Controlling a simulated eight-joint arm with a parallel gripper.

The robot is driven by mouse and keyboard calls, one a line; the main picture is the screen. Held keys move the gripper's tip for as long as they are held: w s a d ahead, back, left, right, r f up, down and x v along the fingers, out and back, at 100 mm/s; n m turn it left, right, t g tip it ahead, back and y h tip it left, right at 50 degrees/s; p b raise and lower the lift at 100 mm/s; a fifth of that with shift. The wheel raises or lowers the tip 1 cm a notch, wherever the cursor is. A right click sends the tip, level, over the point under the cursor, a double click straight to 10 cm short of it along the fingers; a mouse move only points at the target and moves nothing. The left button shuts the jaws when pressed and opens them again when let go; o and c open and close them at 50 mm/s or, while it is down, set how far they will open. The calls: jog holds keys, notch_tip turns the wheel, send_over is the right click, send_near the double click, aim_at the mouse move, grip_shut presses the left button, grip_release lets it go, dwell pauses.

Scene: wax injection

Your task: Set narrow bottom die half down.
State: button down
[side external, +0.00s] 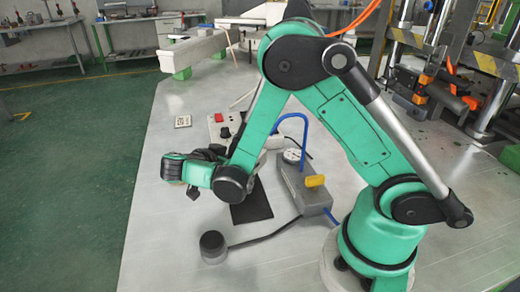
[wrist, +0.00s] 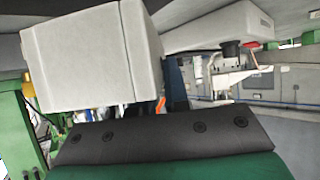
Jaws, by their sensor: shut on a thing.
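In the side external view my gripper (side external: 207,153) is at the left end of the arm, low over the pale table. It is mostly hidden by my green wrist, so the fingertips do not show clearly. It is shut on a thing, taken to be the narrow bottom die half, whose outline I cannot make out. In the wrist view a dark bar with several round bolts fills the lower middle, above a green surface. That view does not clearly show the fingertips, or whether the die half touches anything.
A dark mat (side external: 252,204) lies below right of my wrist. A grey device with a dial and yellow part (side external: 305,187), a control panel with a red knob (side external: 224,131) and a round black-topped object (side external: 212,246) stand nearby. The table's left front (side external: 155,235) is clear.

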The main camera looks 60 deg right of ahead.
jog(key=shift+f, duration=1.55)
jog(key=shift+f, duration=0.15)
jog(key=c, duration=0.9)
grip_release()
